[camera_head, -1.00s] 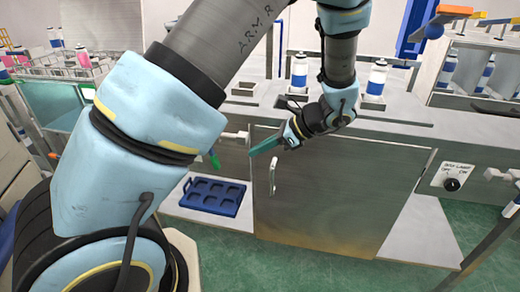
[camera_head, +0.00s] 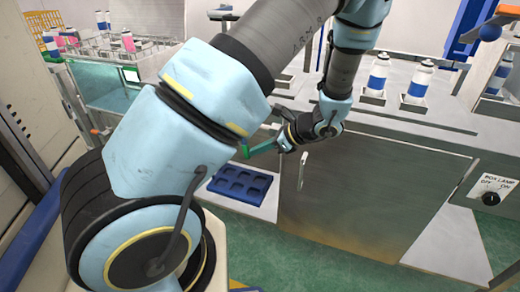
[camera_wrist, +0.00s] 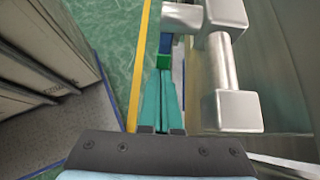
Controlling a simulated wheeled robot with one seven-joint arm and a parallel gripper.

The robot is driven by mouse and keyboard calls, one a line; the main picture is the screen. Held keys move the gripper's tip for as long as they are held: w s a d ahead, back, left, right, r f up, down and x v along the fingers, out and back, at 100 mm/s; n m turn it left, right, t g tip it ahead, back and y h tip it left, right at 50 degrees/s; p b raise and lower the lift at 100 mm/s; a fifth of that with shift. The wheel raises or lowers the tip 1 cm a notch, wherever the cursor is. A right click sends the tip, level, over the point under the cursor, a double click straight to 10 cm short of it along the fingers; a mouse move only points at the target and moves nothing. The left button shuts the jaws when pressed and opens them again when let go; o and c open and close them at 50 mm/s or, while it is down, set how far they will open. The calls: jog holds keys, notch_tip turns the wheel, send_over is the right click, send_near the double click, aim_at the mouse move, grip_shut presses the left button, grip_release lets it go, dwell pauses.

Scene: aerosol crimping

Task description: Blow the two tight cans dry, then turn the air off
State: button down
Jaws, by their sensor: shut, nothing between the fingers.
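Two white cans with blue bands stand upright in separate holders on the bench in the head view: one can (camera_head: 377,76) and another (camera_head: 419,83) to its right. I cannot tell whether they are wet. My gripper (camera_head: 262,148) is low in front of the bench, below and left of these cans. Its teal fingers (camera_wrist: 162,104) are shut and empty. A small green piece (camera_head: 245,151) shows at the fingertips in the head view. A green block (camera_wrist: 163,62) lies just beyond the fingertips in the wrist view; contact is unclear.
A metal fitting (camera_wrist: 231,75) stands close right of the fingers. A cabinet door handle (camera_head: 302,170) is right of my gripper. A blue tray (camera_head: 222,196) lies below it. A box lamp knob (camera_head: 491,198) is at right. Pink-banded cans (camera_head: 66,41) stand at far left.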

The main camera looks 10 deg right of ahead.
jog(key=shift+w+a+f+t+y+b, duration=0.15)
jog(key=shift+a+f+t+y+b, duration=0.15)
jog(key=shift+y, duration=0.3)
jog(key=shift+w+a+f+t+y+b, duration=0.15)
jog(key=shift+a+f+t+y+b, duration=0.1)
jog(key=shift+t+y, duration=0.25)
jog(key=shift+d, duration=0.1)
